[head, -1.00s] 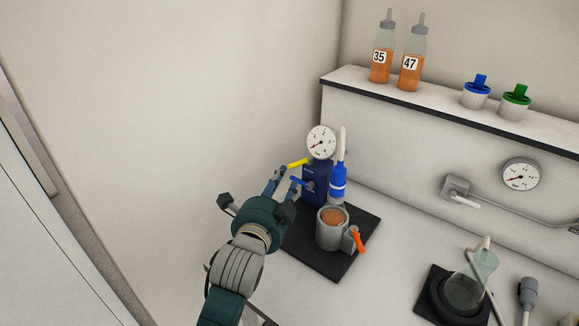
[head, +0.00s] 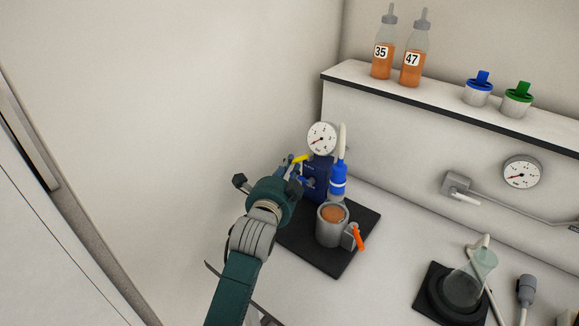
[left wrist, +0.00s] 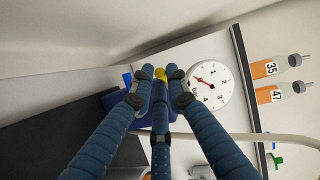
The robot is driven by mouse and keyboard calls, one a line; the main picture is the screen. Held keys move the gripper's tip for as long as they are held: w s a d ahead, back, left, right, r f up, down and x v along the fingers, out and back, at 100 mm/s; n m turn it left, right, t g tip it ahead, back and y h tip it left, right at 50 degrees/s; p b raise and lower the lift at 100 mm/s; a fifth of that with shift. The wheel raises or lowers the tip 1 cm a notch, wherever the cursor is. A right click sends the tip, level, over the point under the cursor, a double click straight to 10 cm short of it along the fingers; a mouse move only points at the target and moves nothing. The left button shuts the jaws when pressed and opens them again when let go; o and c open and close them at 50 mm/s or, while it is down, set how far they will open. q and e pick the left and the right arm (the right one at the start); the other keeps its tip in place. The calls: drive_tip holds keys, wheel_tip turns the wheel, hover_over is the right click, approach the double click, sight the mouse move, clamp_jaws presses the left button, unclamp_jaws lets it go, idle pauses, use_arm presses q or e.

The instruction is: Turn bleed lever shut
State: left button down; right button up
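A dark blue pump unit (head: 316,182) stands at the back of a black mat and carries a round white gauge (head: 321,139). A yellow lever (head: 302,158) sticks out on its left just below the gauge, and a blue lever (head: 304,181) sits lower. I cannot tell by marking which is the bleed lever. My left gripper (head: 294,169) is at these levers. In the left wrist view its fingers (left wrist: 161,92) are spread, with the yellow lever's end (left wrist: 161,73) between and beyond the tips; contact is unclear. My right gripper is not in view.
A metal cup (head: 331,226) of orange liquid with an orange handle (head: 360,237) stands on the black mat (head: 312,258). A blue-bodied tube (head: 338,181) rises beside the pump. Bottles (head: 383,60) and capped jars (head: 478,93) stand on the shelf. The wall is close left.

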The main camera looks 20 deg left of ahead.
use_arm(q)
drive_tip(key=shift+w+a+r+m+h+p, duration=0.2)
drive_tip(key=shift+a+m+h+p, duration=0.1)
drive_tip(key=shift+m+h, duration=0.3)
drive_tip(key=shift+w+a+r+m+h+p, duration=0.1)
drive_tip(key=shift+w+a+m+h+p, duration=0.25)
drive_tip(key=shift+h, duration=0.45)
drive_tip(key=shift+w+a+r+m+h+p, duration=0.15)
drive_tip(key=shift+m+h+p, duration=0.1)
drive_tip(key=shift+m+h, duration=0.4)
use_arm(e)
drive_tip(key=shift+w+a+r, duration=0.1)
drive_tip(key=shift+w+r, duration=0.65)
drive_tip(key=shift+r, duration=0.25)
use_arm(q)
drive_tip(key=shift+h, duration=0.25)
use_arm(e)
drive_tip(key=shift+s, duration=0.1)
use_arm(q)
drive_tip(key=c, duration=1.8)
unclamp_jaws()
drive_tip(key=shift+d+f, duration=0.1)
drive_tip(key=shift+f, duration=0.05)
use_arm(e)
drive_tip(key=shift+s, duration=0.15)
use_arm(q)
drive_tip(key=v, duration=1.2)
